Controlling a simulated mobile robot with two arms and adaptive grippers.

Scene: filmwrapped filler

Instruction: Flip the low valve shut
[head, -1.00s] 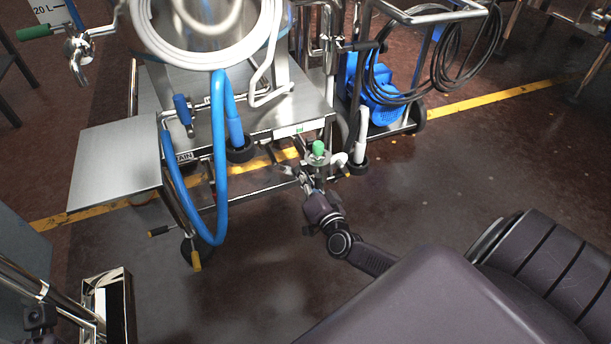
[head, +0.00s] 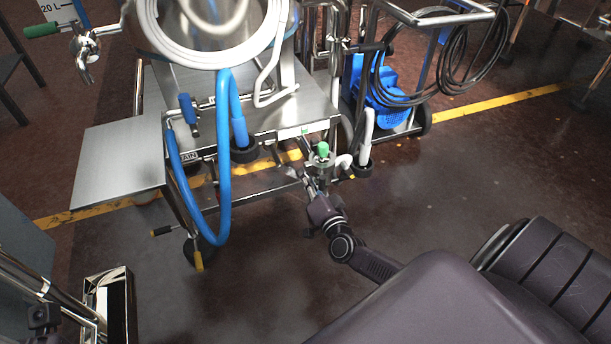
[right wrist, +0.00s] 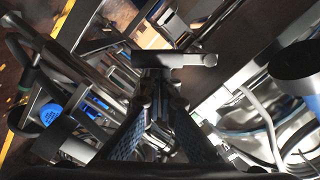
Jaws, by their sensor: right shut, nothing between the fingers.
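A small metal valve with a green-topped handle (head: 323,150) sits low at the front right corner of the steel cart. My right gripper (head: 309,180) is just below and left of it, close to the cart's lower frame. It is shut with nothing in it. In the right wrist view the finger pads (right wrist: 155,110) converge beneath a metal lever-like bar (right wrist: 175,60). I cannot tell whether the fingers touch the bar. A second valve with a blue handle (head: 187,108) is at the cart's left side.
The steel cart (head: 115,165) carries a coiled white hose (head: 210,60). A blue hose (head: 225,190) hangs at its front. The floor in front is clear.

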